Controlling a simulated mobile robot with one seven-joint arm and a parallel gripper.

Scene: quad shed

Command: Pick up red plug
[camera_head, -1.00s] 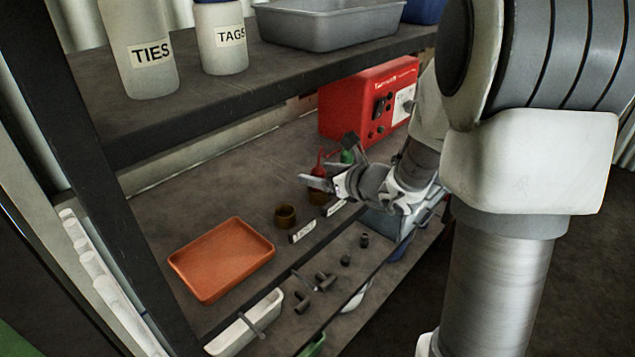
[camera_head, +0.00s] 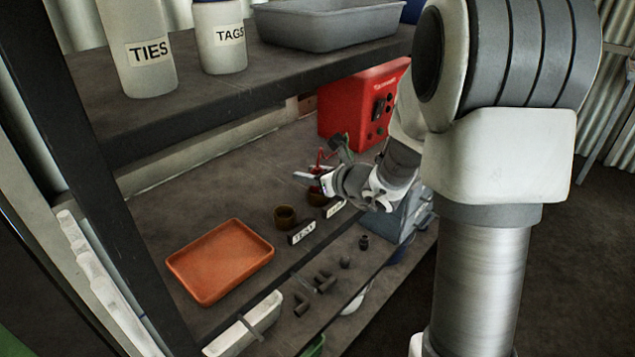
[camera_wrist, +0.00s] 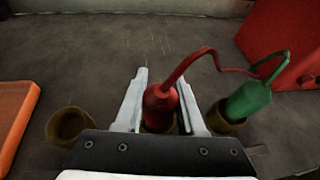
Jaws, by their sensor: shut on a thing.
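The red plug (camera_wrist: 160,104) stands between the two fingers of my gripper (camera_wrist: 162,92) in the wrist view, and the fingers are shut on it. A brass-coloured socket shows around and below its lower end; I cannot tell whether the plug is still seated. A red cable loops from its top to the right. In the head view my gripper (camera_head: 311,180) is over the middle shelf, in front of the red box, and mostly hides the plug.
A green plug (camera_wrist: 247,101) sits in a socket close on the right. An empty brass cup (camera_wrist: 70,125) is on the left, with an orange tray (camera_head: 220,262) beyond it. The red box (camera_head: 345,110) stands behind. The upper shelf (camera_head: 250,82) overhangs the back.

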